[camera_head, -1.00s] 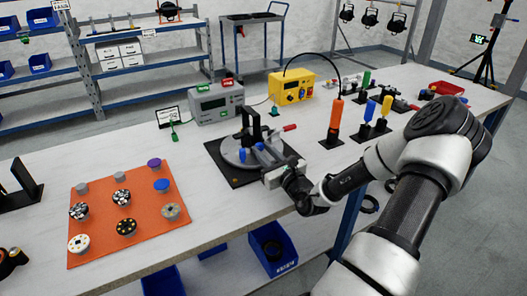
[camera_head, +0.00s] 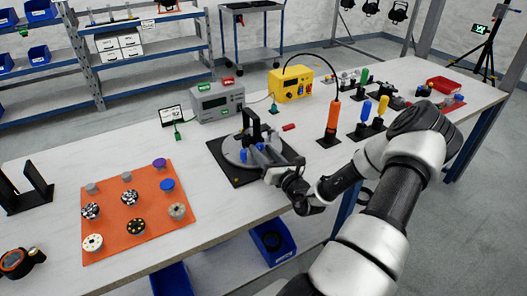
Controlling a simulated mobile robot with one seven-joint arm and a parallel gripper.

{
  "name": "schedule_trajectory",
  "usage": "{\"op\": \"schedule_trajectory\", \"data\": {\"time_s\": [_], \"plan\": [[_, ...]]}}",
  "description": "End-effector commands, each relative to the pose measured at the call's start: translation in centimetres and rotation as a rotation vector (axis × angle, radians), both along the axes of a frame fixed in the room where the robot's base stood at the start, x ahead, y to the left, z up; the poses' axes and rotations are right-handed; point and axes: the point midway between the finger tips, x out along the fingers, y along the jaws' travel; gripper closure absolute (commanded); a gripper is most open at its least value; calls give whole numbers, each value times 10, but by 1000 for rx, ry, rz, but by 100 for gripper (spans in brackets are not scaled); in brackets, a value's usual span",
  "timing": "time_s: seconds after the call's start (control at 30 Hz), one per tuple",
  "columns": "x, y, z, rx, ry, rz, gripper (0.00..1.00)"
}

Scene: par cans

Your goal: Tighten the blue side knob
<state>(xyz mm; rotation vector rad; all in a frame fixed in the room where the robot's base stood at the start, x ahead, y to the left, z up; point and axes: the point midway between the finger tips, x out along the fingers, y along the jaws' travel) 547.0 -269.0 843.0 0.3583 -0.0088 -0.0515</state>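The fixture, a grey round disc with a black upright yoke (camera_head: 233,151) on a black square plate, stands mid-table. Small blue knobs (camera_head: 244,155) show on its near side, close to my gripper. My gripper (camera_head: 268,162) reaches in from the right at the fixture's near side. Its fingertips are small here and partly merge with the fixture, so I cannot tell whether they touch a knob or how far apart they are. A red-handled part (camera_head: 289,127) shows behind the fixture's right side.
An orange mat (camera_head: 150,244) with several round pucks lies to the left. A grey box (camera_head: 216,103) and a yellow box (camera_head: 290,86) stand behind the fixture. An orange-handled tool (camera_head: 332,121) stands upright to the right. Bare tabletop lies between mat and fixture.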

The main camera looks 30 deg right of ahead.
Motion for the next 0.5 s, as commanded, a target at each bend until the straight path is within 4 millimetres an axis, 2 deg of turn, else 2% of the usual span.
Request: {"op": "schedule_trajectory", "data": {"time_s": [0.3, 0.37, 0.5], "plan": [[-3, 0, 0, -1, 0, -1, 57], [-8, 0, 1, -2, 1, -1, 57], [-32, 1, 1, 0, 3, -1, 57]]}}
